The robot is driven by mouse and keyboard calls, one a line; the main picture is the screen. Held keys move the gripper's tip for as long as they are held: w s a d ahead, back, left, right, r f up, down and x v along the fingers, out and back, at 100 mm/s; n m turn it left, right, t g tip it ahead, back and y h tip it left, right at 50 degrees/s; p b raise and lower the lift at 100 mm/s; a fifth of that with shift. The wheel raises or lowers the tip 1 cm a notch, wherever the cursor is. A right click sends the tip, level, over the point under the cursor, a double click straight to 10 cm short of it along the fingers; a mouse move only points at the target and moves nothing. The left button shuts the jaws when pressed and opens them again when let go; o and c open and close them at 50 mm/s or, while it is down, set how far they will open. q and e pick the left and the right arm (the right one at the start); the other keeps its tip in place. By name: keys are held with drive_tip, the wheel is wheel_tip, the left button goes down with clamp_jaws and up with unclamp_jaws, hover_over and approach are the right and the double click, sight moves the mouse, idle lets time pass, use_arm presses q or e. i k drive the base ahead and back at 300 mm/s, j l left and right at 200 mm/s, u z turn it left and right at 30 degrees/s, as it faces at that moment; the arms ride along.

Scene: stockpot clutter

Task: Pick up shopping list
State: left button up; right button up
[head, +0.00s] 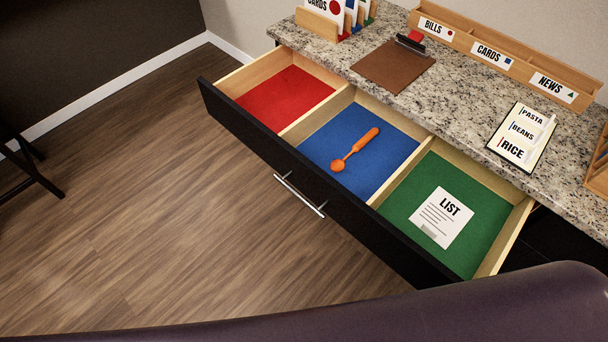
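A white sheet marked LIST (441,217) lies flat in the green right compartment (475,189) of an open drawer. A notepad (522,136) lies on the granite counter above the drawer, with lines reading PASTA, BEANS and RICE and a pale pen-like item along its right side. Neither of my grippers shows in the head view.
The open black-fronted drawer (325,202) has a red left compartment (280,92), empty, and a blue middle one holding an orange spoon-like tool (354,150). On the counter are a brown clipboard (392,68), a wooden sorter (505,55) and a card holder (318,23).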

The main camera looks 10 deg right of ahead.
sight(442, 217)
drive_tip(key=z, duration=1.55)
